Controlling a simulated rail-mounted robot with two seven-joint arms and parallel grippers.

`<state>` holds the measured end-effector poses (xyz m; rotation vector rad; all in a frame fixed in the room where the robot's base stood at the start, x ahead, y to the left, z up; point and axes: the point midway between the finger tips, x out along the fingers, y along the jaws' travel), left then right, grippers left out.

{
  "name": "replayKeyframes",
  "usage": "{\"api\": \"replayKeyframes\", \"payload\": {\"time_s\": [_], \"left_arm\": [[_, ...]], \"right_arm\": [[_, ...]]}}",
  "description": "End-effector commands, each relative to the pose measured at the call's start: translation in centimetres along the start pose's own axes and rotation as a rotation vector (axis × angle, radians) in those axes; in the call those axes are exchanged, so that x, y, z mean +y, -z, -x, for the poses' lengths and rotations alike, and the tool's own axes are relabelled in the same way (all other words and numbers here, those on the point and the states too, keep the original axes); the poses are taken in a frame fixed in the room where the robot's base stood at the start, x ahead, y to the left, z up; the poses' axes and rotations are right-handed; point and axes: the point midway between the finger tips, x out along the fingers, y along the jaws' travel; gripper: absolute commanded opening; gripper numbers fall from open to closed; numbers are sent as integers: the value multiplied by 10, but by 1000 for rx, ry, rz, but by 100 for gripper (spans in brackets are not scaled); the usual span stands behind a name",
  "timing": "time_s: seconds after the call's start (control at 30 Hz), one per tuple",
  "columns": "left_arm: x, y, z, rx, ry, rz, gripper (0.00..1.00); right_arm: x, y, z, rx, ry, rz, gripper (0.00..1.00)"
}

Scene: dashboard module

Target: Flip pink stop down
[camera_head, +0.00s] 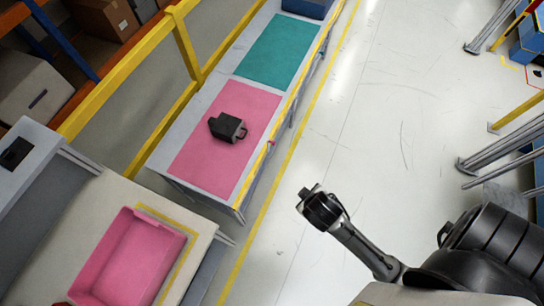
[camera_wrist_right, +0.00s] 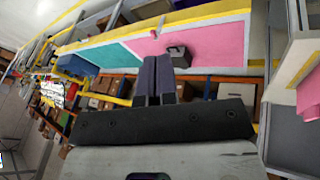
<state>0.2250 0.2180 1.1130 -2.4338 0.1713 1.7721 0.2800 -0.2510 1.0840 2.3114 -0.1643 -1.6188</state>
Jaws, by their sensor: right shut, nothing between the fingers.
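A small pink stop (camera_head: 271,143) sits at the yellow-edged right side of the long table, beside the pink mat (camera_head: 205,163). It is tiny, and I cannot clearly tell whether it is up or down. A small pink piece in the right wrist view, the stop (camera_wrist_right: 161,21), appears to stand against the yellow edge. My right gripper (camera_head: 308,190) is to the right of the table, over the floor, and apart from the stop. Its fingers (camera_wrist_right: 158,75) are together and empty. My left gripper is not in view.
A black module with a handle (camera_head: 227,127) lies on the pink mat. A teal mat (camera_head: 277,50) and a blue box (camera_head: 307,7) are farther along the table. A pink bin (camera_head: 128,262) stands at lower left.

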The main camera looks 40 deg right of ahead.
Motion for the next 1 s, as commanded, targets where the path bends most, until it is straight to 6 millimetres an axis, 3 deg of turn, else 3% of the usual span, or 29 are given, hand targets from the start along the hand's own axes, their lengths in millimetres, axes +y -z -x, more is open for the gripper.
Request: {"api": "replayKeyframes", "payload": {"time_s": [0.03,0.4,0.7,1.0], "left_arm": [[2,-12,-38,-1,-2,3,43],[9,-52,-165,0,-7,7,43],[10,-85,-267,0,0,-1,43],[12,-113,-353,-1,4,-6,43]], "right_arm": [[-8,-4,-44,3,-53,7,0],[-17,19,-199,37,-469,115,0],[-35,51,-297,84,-803,254,0],[-63,88,-362,140,-1095,409,0]]}}
